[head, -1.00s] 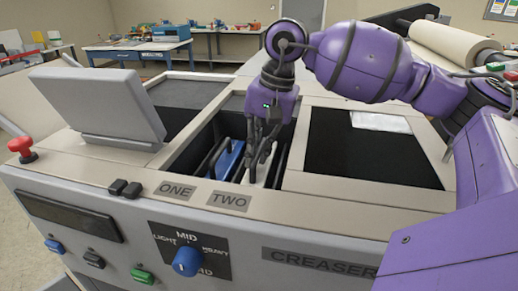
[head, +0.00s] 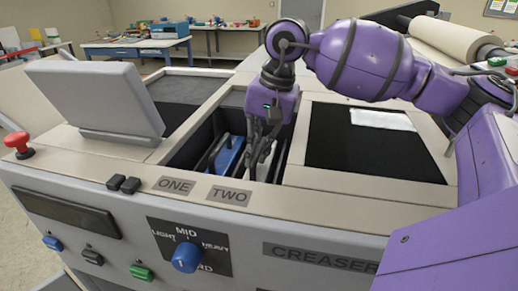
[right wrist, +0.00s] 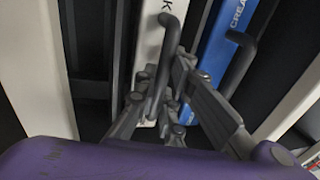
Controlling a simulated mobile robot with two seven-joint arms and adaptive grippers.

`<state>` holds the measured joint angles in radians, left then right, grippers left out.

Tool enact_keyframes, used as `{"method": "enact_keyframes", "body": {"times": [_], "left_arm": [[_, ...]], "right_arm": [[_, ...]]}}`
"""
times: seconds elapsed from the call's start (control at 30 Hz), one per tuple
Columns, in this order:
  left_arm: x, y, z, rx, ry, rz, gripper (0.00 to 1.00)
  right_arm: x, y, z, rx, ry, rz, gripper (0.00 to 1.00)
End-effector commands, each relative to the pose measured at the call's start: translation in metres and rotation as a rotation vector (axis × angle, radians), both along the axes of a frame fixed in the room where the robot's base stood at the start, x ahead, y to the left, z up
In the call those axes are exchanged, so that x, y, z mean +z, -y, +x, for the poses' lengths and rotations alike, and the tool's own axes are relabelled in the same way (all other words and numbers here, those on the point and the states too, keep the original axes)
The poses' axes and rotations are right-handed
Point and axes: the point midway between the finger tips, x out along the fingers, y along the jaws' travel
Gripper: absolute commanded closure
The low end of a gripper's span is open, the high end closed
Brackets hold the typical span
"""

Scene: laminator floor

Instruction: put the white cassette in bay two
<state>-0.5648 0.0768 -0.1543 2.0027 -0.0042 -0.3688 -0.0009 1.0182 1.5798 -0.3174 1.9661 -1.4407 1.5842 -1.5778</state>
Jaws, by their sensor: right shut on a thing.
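The white cassette (head: 264,173) stands in the open well on the machine top, behind the label TWO (head: 229,196). My right gripper (head: 256,160) reaches down into the well from above and is shut on the cassette's dark handle. The right wrist view shows the white cassette (right wrist: 150,45) with its handle (right wrist: 168,60) between my fingers. My fingers hide much of the cassette in the head view, and I cannot tell whether it sits fully down. My left gripper is not in view.
A blue cassette (head: 229,156) with a dark handle stands close to the left of the white one, behind the label ONE (head: 175,185). A grey raised panel (head: 95,100) is at the left. A dark recessed bay (head: 370,150) lies to the right.

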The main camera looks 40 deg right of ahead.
Motion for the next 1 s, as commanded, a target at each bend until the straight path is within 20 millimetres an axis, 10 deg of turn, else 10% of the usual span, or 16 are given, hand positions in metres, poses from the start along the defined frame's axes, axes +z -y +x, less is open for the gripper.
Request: {"method": "enact_keyframes", "body": {"times": [0.27, 0.47, 1.0], "left_arm": [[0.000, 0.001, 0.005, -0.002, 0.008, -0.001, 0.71], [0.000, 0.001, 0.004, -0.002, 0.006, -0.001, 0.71], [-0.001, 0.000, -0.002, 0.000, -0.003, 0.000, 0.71]], "right_arm": [[-0.003, 0.000, -0.001, 0.001, -0.004, -0.003, 1.00], [-0.003, 0.000, -0.001, 0.001, -0.004, -0.002, 0.69], [0.027, 0.005, -0.004, 0.000, 0.001, -0.002, 0.69]]}}
